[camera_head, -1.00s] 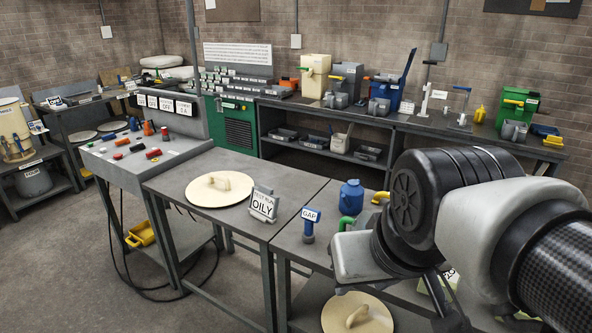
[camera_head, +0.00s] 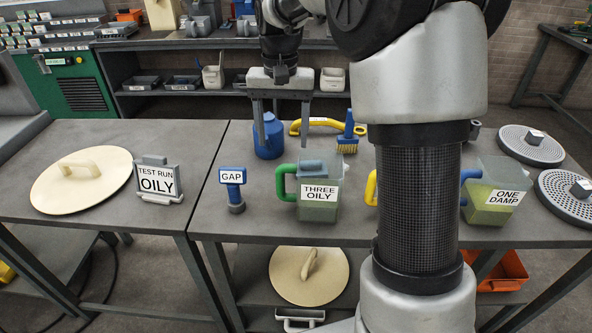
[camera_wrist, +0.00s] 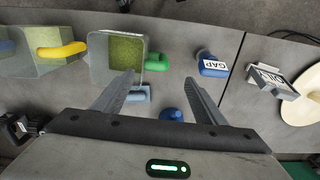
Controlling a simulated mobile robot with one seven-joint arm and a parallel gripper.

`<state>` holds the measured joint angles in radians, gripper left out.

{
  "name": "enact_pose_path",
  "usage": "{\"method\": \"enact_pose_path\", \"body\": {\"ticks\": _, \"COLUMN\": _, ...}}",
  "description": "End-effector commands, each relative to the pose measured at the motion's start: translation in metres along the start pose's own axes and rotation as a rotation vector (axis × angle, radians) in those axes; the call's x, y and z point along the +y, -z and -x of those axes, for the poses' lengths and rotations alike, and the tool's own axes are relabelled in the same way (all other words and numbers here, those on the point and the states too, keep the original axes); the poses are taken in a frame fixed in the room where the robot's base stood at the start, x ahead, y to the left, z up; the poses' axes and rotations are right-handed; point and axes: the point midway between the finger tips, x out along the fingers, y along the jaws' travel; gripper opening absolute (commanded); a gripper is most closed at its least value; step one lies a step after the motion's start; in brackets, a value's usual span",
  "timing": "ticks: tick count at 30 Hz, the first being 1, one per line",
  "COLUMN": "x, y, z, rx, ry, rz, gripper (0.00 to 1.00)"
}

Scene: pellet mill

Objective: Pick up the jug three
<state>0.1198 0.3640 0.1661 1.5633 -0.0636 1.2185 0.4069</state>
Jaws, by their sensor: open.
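Jug three (camera_head: 318,203) is a clear grey jug with a green handle (camera_head: 283,183) on its left and a label reading THREE OILY. It stands upright on the table and holds greenish contents in the wrist view (camera_wrist: 117,62). My gripper (camera_head: 282,119) is open and empty, pointing down above the table, behind and up from the jug in the head view. In the wrist view the fingertips (camera_wrist: 160,80) lie just below the green handle in the picture, apart from it.
A blue GAP gauge (camera_head: 233,190) stands left. My arm hides most of a yellow-handled jug (camera_head: 371,188). Jug one (camera_head: 492,205) stands right.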

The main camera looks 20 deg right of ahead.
Motion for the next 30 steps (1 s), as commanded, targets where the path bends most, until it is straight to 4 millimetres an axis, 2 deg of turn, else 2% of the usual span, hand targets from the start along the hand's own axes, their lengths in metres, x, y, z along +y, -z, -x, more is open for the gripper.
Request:
{"method": "enact_pose_path", "body": {"ticks": 9, "x": 0.0, "y": -0.001, "z": -0.067, "rx": -0.006, "ry": 0.0, "rz": 0.0, "gripper": 0.65}}
{"method": "enact_pose_path", "body": {"ticks": 15, "x": 0.0, "y": -0.001, "z": -0.104, "rx": -0.005, "ry": -0.001, "rz": 0.0, "gripper": 0.65}}
{"method": "enact_pose_path", "body": {"ticks": 25, "x": 0.001, "y": 0.0, "z": -0.126, "rx": -0.003, "ry": 0.0, "rz": -0.001, "gripper": 0.65}}
{"method": "enact_pose_path", "body": {"ticks": 30, "x": 0.005, "y": 0.001, "z": -0.15, "rx": -0.005, "ry": -0.001, "rz": 0.0, "gripper": 0.65}}
